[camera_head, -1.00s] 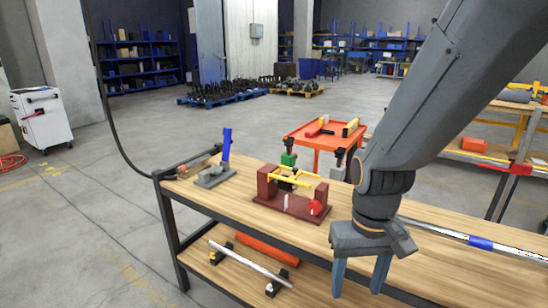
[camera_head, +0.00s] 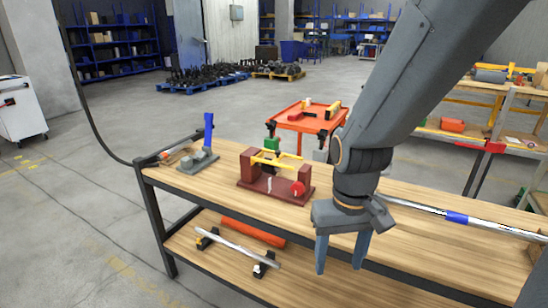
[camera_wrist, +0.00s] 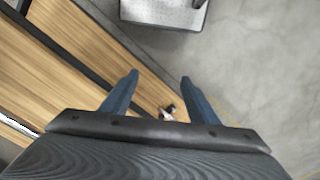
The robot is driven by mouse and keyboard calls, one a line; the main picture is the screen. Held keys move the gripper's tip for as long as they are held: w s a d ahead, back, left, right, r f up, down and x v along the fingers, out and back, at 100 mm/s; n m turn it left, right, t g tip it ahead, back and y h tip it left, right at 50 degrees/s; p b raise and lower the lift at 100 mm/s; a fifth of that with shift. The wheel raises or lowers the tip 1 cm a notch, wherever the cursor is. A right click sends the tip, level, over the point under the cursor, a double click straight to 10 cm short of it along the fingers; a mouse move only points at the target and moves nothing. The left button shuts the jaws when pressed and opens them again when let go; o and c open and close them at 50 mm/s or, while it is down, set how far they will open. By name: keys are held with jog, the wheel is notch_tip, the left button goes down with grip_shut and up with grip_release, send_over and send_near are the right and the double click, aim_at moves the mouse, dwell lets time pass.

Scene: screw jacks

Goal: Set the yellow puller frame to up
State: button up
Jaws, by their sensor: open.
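The yellow puller frame (camera_head: 279,160) lies low and roughly level across a dark red jack (camera_head: 250,164) on the bench top. The jack has two end blocks, a flat base and a red round knob (camera_head: 297,188) at its right front. My gripper (camera_head: 340,264) points down with its blue fingers apart and empty. In the head view it is to the right of the jack and nearer the camera, by the bench's front edge. In the wrist view my open gripper (camera_wrist: 160,78) shows, but the yellow frame does not.
A grey tool with a blue upright handle (camera_head: 208,132) stands left of the jack on the wooden bench (camera_head: 420,208). A long metal bar (camera_head: 490,226) lies at the right. The lower shelf holds a silver rod (camera_head: 238,247) and an orange cylinder (camera_head: 252,232). An orange cart (camera_head: 290,122) stands behind.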

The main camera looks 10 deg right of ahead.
jog(key=shift+c, duration=0.4)
jog(key=shift+w, duration=0.2)
jog(key=c, duration=0.4)
jog(key=w+t+p, duration=0.6)
jog(key=w, duration=1.5)
jog(key=shift+w+a+r+n, duration=0.15)
jog(key=shift+a+r+n, duration=0.1)
jog(key=shift+r+n, duration=0.05)
jog(key=n+t+y+p, duration=0.1)
jog(key=t+y+p, duration=0.1)
jog(key=t+p, duration=0.65)
send_near(279, 153)
notch_tip(279, 153, down, 3)
jog(key=w+t+b, duration=0.2)
jog(key=w, duration=0.1)
jog(key=shift+a+r+t+y+p, duration=0.1)
jog(key=shift+a+t+y+p, duration=0.1)
jog(key=shift+t+y+p, duration=0.3)
jog(key=shift+w+a+p, duration=0.2)
jog(key=shift+w+p, duration=0.2)
jog(key=shift+w, duration=0.85)
jog(key=shift+w+a+p, duration=0.2)
jog(key=shift+w+p, duration=0.15)
jog(key=shift+w, duration=0.95)
jog(key=shift+w+a+p, duration=0.2)
jog(key=shift+w+p, duration=0.2)
jog(key=shift+w, duration=0.85)
grip_shut()
